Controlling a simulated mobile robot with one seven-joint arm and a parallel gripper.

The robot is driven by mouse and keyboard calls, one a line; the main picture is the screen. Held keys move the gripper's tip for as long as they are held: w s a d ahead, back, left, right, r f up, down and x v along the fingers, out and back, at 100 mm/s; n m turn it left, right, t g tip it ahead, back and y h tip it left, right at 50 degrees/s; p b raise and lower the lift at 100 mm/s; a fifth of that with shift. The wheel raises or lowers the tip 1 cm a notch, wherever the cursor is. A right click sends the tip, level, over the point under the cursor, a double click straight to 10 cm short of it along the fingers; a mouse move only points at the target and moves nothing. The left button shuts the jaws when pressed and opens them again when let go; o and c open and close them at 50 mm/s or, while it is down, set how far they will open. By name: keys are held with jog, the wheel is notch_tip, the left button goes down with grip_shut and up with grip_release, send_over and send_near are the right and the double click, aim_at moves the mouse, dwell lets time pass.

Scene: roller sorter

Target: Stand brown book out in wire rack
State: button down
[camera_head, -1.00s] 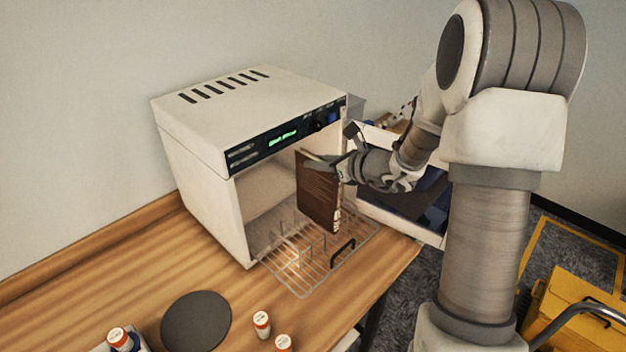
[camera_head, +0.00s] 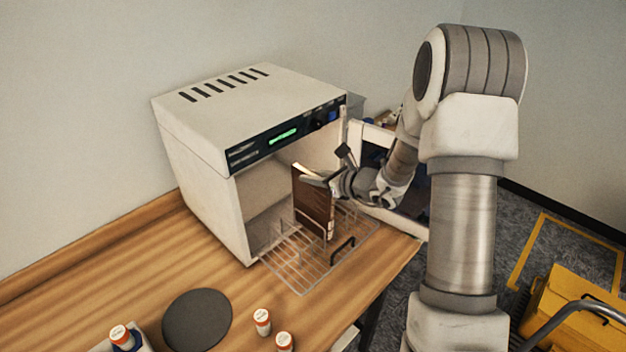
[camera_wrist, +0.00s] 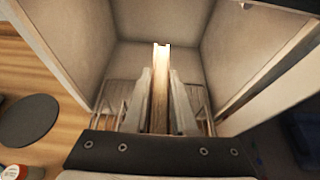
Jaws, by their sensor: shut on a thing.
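The brown book (camera_head: 312,206) stands upright at the open front of the white oven-like cabinet. My gripper (camera_head: 318,180) is shut on its upper part. In the wrist view the book (camera_wrist: 161,85) shows edge-on between my two fingers (camera_wrist: 160,105), pointing into the chamber. The wire rack (camera_head: 290,262) is pulled partly out of the cabinet, with upright wire dividers and a black handle at its front. The book's lower part is among the dividers, low over the rack. I cannot tell whether its bottom edge touches the rack.
The white cabinet (camera_head: 205,180) stands on a wooden bench (camera_head: 130,270), its door (camera_head: 385,165) swung open at right. A yellow cart (camera_head: 580,310) stands on the floor at right.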

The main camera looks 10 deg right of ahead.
jog(key=shift+f, duration=0.7)
jog(key=shift+f, duration=0.15)
jog(key=c, duration=0.7)
grip_release()
jog(key=b+v, duration=0.1)
jog(key=v, duration=1.1)
jog(key=shift+r, duration=0.2)
jog(key=shift+a, duration=0.1)
